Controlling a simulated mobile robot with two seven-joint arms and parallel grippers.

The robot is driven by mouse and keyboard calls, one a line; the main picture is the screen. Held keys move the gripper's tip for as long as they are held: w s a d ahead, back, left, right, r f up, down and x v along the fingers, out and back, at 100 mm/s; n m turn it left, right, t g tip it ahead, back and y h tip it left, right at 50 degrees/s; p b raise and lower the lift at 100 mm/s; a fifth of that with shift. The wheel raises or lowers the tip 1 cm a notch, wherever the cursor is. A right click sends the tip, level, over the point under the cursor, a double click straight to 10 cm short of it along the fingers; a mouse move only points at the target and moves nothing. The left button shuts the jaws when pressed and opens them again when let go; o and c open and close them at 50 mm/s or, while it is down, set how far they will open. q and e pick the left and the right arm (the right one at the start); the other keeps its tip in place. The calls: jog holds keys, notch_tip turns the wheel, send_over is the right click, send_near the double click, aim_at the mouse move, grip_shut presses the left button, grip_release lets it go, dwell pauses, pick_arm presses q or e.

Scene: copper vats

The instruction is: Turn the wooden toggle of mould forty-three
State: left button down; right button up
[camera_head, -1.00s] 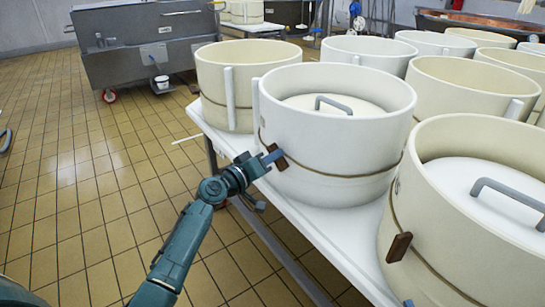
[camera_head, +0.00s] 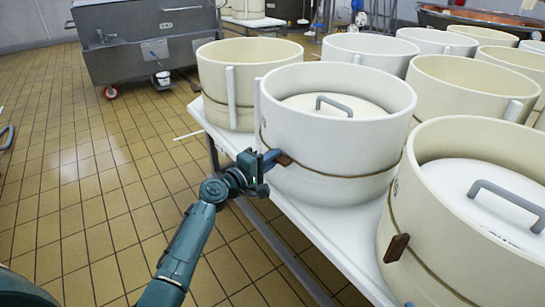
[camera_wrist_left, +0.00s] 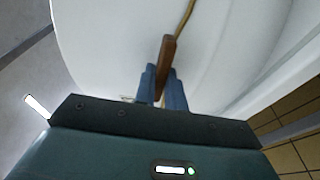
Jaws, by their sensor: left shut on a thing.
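A white round mould (camera_head: 335,150) with a lid inside stands on the white table. A brown cord runs around it, and a wooden toggle (camera_head: 285,160) sits on the cord at its left front. My left gripper (camera_head: 272,157) is at this toggle. In the left wrist view, the blue fingers (camera_wrist_left: 168,88) are shut on the brown toggle (camera_wrist_left: 166,62), one on each side, against the white wall. The cord (camera_wrist_left: 186,15) leads away from its far end. I cannot read a number on this mould. My right gripper is not in view.
A cream mould (camera_head: 470,215) with its own cord and wooden toggle (camera_head: 397,248) stands at the right front. Another cream mould (camera_head: 240,75) stands behind on the left, with several more beyond. The tiled floor (camera_head: 90,190) at left is clear. A grey steel vat (camera_head: 145,45) stands behind.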

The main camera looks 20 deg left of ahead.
pick_arm(q)
jog(key=shift+f+n, duration=0.1)
jog(key=shift+n, duration=0.2)
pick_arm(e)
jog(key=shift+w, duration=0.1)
pick_arm(q)
jog(key=c, duration=1.5)
grip_release()
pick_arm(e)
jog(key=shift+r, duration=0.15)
pick_arm(q)
jog(key=shift+o, duration=0.2)
jog(key=shift+s, duration=0.1)
jog(key=p+v, duration=0.1)
jog(key=v, duration=1.2)
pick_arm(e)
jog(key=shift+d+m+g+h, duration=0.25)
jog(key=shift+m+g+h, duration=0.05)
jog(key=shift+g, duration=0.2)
pick_arm(q)
jog(key=shift+a+p, duration=0.1)
jog(key=shift+p, duration=0.2)
